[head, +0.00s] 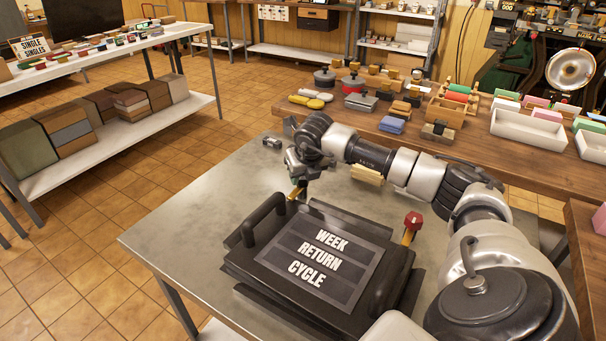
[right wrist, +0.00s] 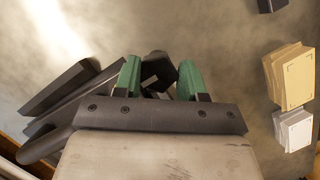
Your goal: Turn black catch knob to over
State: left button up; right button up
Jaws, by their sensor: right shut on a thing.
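The black press (head: 310,262), lettered "WEEK RETURN CYCLE", lies on the grey metal table (head: 175,235). Its frame also shows in the right wrist view (right wrist: 62,105), at the left. My right gripper (head: 298,181) reaches over the press's far left corner, above a short brass-coloured post (head: 297,193). In the right wrist view a black knob (right wrist: 157,68) sits between the green fingertips, and the right gripper is shut on it. The fingers and palm hide part of the knob, so its exact turn is hard to tell. My left gripper is not in view.
A red knob (head: 413,220) on a brass post stands at the press's right corner. A tan stack (right wrist: 290,77) and a white stack (right wrist: 293,130) lie right of the gripper. A wooden bench (head: 470,145) with trays and blocks stands behind. The table's left part is clear.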

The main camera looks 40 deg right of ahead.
jog(key=o, duration=0.9)
jog(key=shift+r, duration=0.15)
jog(key=v, duration=1)
jog(key=shift+s+r, duration=0.1)
jog(key=shift+r, duration=0.2)
